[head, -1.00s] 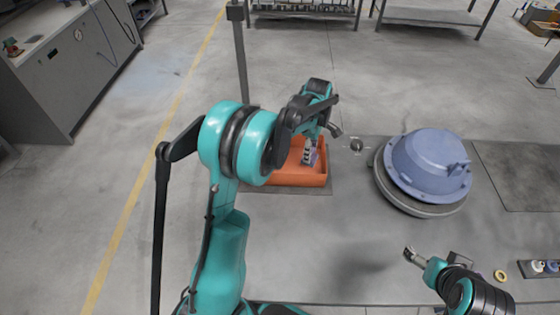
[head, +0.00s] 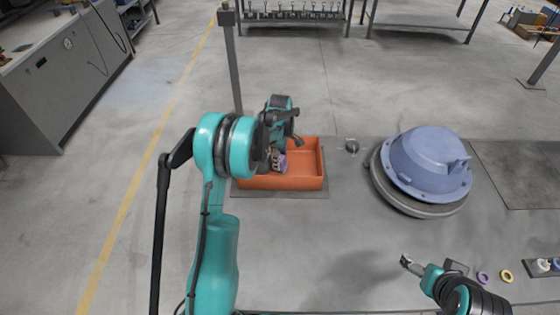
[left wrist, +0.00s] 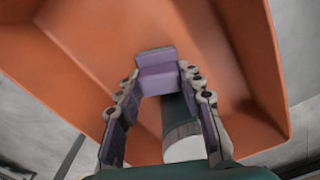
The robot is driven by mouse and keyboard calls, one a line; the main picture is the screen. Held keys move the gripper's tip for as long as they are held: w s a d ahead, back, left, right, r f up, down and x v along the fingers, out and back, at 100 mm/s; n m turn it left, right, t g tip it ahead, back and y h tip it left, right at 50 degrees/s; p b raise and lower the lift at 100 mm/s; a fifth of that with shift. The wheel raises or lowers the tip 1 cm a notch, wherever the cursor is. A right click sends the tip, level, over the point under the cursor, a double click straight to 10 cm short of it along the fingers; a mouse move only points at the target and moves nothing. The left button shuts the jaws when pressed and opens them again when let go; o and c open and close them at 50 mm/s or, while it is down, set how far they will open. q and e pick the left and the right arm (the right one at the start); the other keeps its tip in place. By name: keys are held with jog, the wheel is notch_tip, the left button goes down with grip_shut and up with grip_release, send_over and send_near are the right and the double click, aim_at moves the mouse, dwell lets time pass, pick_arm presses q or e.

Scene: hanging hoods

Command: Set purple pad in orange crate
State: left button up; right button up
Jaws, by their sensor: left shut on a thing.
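The purple pad (left wrist: 157,72) is a small block held between the fingertips of my left gripper (left wrist: 160,78) in the left wrist view. The orange crate (head: 309,170) is an open, shallow box at the middle of the head view. My left gripper (head: 277,160) is over the crate, shut on the pad, whose purple side (head: 283,166) shows in part. The crate's inside (left wrist: 75,65) fills the left wrist view behind the pad. I cannot tell whether the pad touches the crate floor. My right gripper (head: 412,264) is at the lower right; its finger gap is too small to read.
A dark cylinder with a pale end (left wrist: 180,130) shows between my left fingers. A large blue-grey domed housing (head: 428,162) stands right of the crate. A thin post (head: 233,70) rises behind the crate. Small rings (head: 506,276) lie at the lower right.

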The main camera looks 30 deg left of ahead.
pick_arm(q)
jog(key=shift+s+r, duration=0.1)
jog(key=o, duration=1.2)
